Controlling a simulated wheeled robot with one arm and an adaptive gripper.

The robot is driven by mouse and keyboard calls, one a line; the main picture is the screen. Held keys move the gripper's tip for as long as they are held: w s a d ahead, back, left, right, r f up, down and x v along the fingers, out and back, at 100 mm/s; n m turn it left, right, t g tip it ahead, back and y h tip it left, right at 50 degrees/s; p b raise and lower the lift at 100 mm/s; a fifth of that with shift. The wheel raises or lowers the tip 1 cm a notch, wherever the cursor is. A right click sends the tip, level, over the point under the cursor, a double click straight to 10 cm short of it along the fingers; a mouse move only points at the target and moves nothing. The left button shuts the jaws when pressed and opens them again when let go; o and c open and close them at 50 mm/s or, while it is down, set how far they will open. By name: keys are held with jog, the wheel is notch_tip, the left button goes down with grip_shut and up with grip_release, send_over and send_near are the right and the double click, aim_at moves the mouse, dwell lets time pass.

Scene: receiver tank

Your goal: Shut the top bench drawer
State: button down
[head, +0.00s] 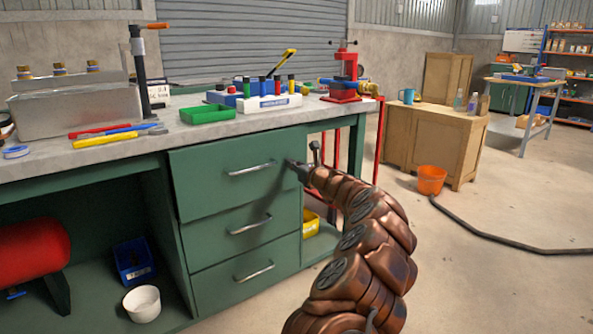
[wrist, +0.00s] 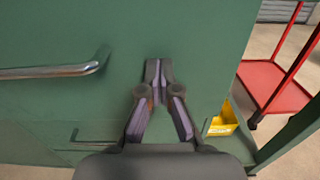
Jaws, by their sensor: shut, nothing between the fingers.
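The top bench drawer (head: 215,182) is the uppermost of three green drawers under the bench, with a silver bar handle (head: 252,168). Its front seems to stand slightly proud of the drawers below. In the wrist view the drawer front (wrist: 90,35) fills most of the picture, with the handle (wrist: 50,72) at left. My gripper (head: 292,164) is shut and empty, at the right part of the top drawer front, right of the handle. Its closed fingertips (wrist: 158,66) point at the green face. I cannot tell whether they touch it.
The bench top (head: 185,135) holds tools, a green tray (head: 207,114) and a red press (head: 345,75). A red trolley (wrist: 272,85) and a yellow bin (wrist: 222,120) are right of the drawers.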

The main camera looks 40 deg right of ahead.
jog(key=shift+w, duration=0.35)
jog(key=shift+r, duration=0.1)
